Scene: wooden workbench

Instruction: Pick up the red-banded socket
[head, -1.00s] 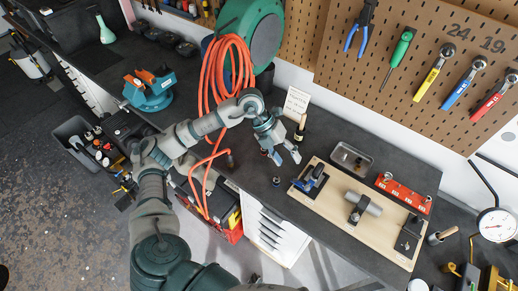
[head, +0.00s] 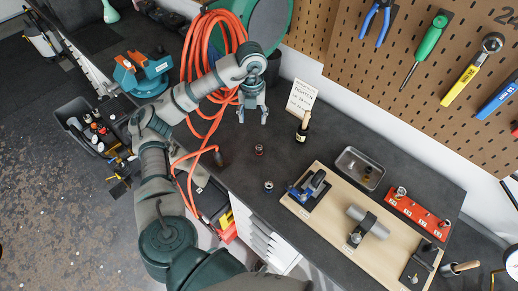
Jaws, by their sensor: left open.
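The red-banded socket (head: 259,150) is a small dark cylinder standing on the dark bench top, with a red ring around it. A similar socket with a blue band (head: 268,186) stands in front of it, a little to the right. My left gripper (head: 252,117) is open and empty, with its fingers pointing down. In the picture it appears just behind the red-banded socket, apart from it. Its exact height above the bench is hard to tell. My right gripper is not in view.
An orange hose (head: 213,60) hangs left of the gripper, its end on the bench. A dark bottle (head: 302,128) and a sign card (head: 301,98) stand to the right. A wooden board (head: 325,225) with fixtures, a metal tray (head: 350,160) and a red rack (head: 415,213) lie further right.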

